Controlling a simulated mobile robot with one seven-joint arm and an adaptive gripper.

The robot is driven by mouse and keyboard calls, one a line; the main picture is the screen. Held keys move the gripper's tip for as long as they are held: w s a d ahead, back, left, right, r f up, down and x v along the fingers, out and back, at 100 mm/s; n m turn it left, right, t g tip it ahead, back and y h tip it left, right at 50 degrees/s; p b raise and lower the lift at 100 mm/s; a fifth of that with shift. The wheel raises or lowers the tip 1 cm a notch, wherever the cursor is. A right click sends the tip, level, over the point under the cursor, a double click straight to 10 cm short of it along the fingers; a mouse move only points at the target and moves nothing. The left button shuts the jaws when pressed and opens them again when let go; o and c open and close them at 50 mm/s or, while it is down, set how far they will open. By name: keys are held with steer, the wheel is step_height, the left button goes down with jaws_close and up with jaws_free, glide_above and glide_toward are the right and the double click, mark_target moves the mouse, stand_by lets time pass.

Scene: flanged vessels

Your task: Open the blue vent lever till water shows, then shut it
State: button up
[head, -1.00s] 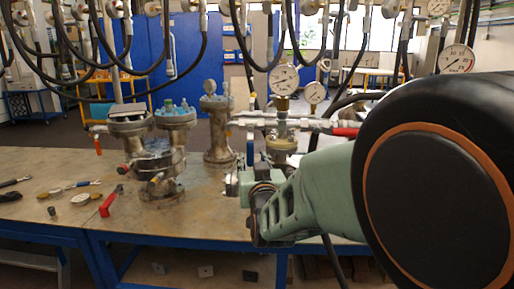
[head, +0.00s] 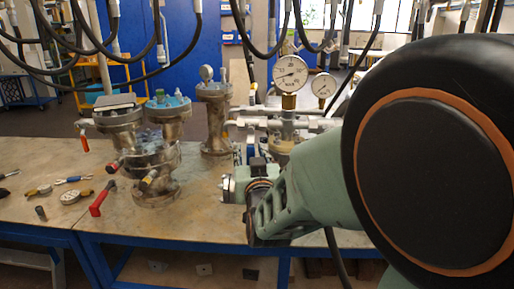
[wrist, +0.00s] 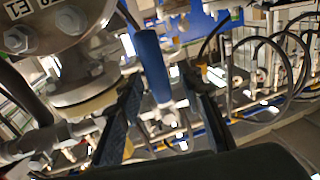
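The blue vent lever (wrist: 153,65) stands upright in the wrist view, between the two fingers of my gripper (wrist: 163,112). The fingers are apart, with a gap on the lever's right side; I cannot tell whether the left finger touches it. My arm hides part of that vessel. A bolted metal flange (wrist: 65,35) fills the upper left of the wrist view.
Flanged vessels (head: 150,148) stand left of my gripper, with another (head: 215,118) behind. Pressure gauges (head: 290,72) rise above the pipework. A red-handled tool (head: 102,199) and small parts lie on the table's (head: 205,205) left. Black hoses (head: 110,65) hang overhead. The table front is mostly clear.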

steer(key=shift+c, duration=0.7)
jaws_close()
